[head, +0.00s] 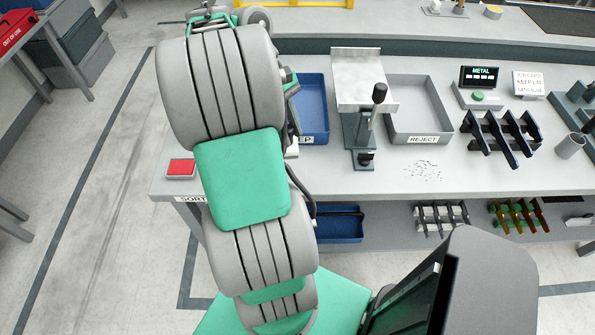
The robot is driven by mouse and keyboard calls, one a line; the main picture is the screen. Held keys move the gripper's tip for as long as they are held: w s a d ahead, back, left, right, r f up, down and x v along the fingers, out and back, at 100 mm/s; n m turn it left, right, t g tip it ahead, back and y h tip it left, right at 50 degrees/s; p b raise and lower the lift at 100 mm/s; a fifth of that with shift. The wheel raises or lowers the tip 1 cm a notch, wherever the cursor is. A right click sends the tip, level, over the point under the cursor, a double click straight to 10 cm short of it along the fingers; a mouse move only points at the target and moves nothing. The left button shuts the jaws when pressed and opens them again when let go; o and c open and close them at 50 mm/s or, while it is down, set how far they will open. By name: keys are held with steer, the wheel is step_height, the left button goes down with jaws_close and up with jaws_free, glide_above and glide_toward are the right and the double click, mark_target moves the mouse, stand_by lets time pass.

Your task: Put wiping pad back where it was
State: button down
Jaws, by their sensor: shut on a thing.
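My arm rises through the left middle of the head view and covers part of the bench. My gripper does not show; the arm's thick links may hide it. I cannot make out a wiping pad for certain. A flat red square piece (181,167) on a grey base lies at the bench's left front corner; I cannot tell whether it is a pad. Small dark crumbs (422,170) lie scattered on the bench in front of the grey REJECT tray (408,139).
A blue tray (314,132), partly hidden by my arm, stands left of a lever device (366,130). A METAL display (480,77), a dark slotted rack (490,125) and a grey cup (570,146) stand at right. The bench front (400,185) is mostly clear.

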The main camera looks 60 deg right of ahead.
steer(key=s+d+m, duration=0.1)
steer(key=s+d, duration=0.1)
steer(key=s, duration=1.3)
steer(key=shift+w+d+f+b, duration=0.55)
steer(key=shift+w+f+b, duration=0.45)
steer(key=shift+w+f, duration=1.3)
steer(key=shift+w+d+f+b, duration=0.55)
steer(key=shift+w+f+b, duration=0.5)
steer(key=shift+w+f, duration=1.25)
steer(key=shift+w+d+f+b, duration=0.55)
steer(key=shift+w+f+b, duration=0.45)
steer(key=shift+w+f, duration=1.3)
steer(key=shift+f, duration=0.1)
steer(key=c, duration=1.1)
jaws_free()
